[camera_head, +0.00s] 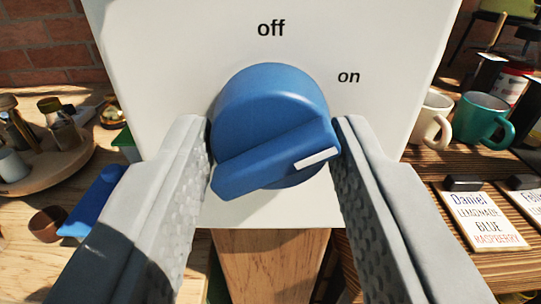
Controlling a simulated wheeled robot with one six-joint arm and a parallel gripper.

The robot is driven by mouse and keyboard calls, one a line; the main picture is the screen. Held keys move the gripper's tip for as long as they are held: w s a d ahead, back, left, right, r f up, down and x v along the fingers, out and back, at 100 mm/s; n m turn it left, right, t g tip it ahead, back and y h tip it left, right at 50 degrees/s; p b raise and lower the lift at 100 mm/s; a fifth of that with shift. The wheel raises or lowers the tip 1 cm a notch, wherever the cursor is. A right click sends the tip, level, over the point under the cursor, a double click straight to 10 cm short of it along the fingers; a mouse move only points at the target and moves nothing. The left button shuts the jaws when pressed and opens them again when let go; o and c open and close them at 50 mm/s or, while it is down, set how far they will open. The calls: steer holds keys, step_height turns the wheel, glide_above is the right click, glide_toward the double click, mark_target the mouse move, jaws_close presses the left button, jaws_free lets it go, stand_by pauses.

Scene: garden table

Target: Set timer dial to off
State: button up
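The timer dial (265,115) is a round blue knob with a raised grip bar on the front of a white panel (170,50). The bar slants, with its right end higher. A white mark (317,158) sits near that right end and points right and slightly up, below the "on" label (348,77). The "off" label (271,29) is above the dial. My gripper (276,130) is open wide, with one grey finger on each side of the dial. The fingertips are close to the dial's edges; I cannot tell whether they touch it.
A wooden post (273,262) stands below the panel. On the right are a cream mug (431,120), a teal mug (484,119) and a name card (484,218). On the left are a round wooden tray (50,178), a small brown bowl (47,224) and a blue object (93,200).

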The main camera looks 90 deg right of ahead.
steer(key=c, duration=0.4)
steer(key=shift+n, duration=0.4)
steer(key=n, duration=0.5)
steer(key=shift+s, duration=0.1)
steer(key=n, duration=0.6)
steer(key=shift+n, duration=0.3)
steer(key=o, duration=1)
steer(key=shift+c, duration=0.2)
